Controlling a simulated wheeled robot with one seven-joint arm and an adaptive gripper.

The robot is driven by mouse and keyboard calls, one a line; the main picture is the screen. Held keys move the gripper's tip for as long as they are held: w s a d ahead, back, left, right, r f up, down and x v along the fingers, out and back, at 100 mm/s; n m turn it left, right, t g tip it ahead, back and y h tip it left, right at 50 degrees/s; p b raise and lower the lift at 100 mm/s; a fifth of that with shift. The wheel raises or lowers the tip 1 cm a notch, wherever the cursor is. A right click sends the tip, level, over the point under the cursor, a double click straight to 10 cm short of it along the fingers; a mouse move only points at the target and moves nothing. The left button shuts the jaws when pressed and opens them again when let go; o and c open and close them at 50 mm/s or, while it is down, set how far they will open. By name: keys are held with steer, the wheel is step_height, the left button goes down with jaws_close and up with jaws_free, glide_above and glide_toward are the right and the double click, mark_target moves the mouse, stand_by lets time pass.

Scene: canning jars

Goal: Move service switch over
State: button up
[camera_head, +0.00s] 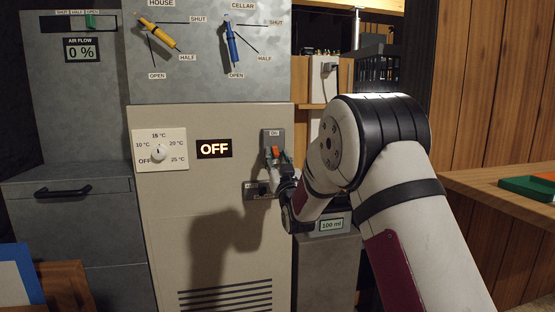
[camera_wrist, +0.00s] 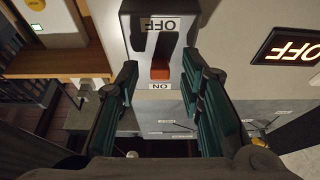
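The service switch (camera_head: 273,136) is a grey plate on the front of the beige cabinet, with an "On" label at its top. In the wrist view, the switch (camera_wrist: 131,27) appears upside down, with OFF above and ON below. Its dark lever has a red tip (camera_wrist: 160,72), which shows close to the ON label in this view; I cannot tell its exact tilt. The lit display (camera_head: 214,149) reads OFF. My gripper (camera_wrist: 160,66) is open, its teal-padded fingers on either side of the lever with gaps. In the head view, my gripper (camera_head: 277,165) partly hides the switch's lower part.
A temperature dial (camera_head: 159,152) sits left of the display. Yellow HOUSE (camera_head: 160,36) and blue CELLAR (camera_head: 232,44) levers are above. A small dark panel (camera_head: 257,189) lies just below the switch. A shelf (camera_head: 314,107) stands to the right.

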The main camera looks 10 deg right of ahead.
steer(key=shift+c, duration=0.2)
jaws_close()
